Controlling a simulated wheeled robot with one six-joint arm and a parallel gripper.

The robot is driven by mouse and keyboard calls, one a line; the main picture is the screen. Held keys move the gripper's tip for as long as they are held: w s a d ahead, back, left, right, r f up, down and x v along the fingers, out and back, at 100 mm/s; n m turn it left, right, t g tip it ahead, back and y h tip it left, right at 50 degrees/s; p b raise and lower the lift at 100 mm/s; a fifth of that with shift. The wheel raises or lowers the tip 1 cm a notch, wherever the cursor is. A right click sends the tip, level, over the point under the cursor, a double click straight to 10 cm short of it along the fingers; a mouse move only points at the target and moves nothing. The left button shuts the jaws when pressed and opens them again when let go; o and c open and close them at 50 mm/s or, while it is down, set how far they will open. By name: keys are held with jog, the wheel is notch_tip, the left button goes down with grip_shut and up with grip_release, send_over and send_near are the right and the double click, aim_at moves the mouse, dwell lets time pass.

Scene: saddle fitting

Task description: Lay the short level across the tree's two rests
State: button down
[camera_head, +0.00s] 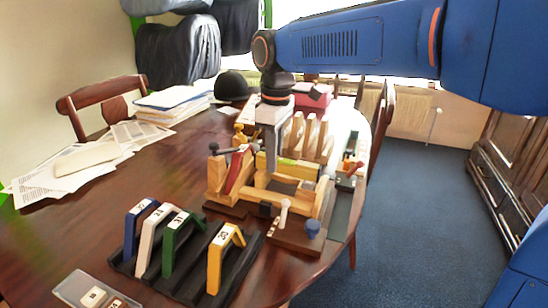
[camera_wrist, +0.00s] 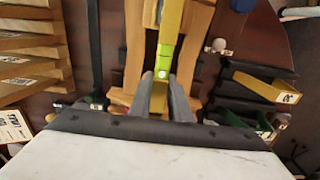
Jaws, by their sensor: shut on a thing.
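My gripper (camera_head: 271,150) reaches down over the wooden saddle tree (camera_head: 255,197), which stands on a dark base. It is shut on the short level, a yellow bar with a bright green vial (camera_head: 290,162). In the wrist view, the level (camera_wrist: 170,27) runs away from between my grey fingertips (camera_wrist: 164,84), its vial just ahead of them. The tree's two wooden side pieces (camera_wrist: 137,45) show on either side below it. The level lies over the tree; I cannot tell whether it touches the rests, which my gripper and the level partly hide.
A black rack (camera_head: 195,262) holds several numbered coloured arches at front left. A clear tray (camera_head: 75,288) lies at the near edge. Upright wooden pieces (camera_head: 310,135) stand behind the tree. Papers (camera_head: 70,170) cover the table's left side; the table (camera_head: 70,230) is bare between them and the rack.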

jog(key=c, duration=1.2)
grip_release()
jog(key=shift+r, duration=2.5)
jog(key=shift+r, duration=1.5)
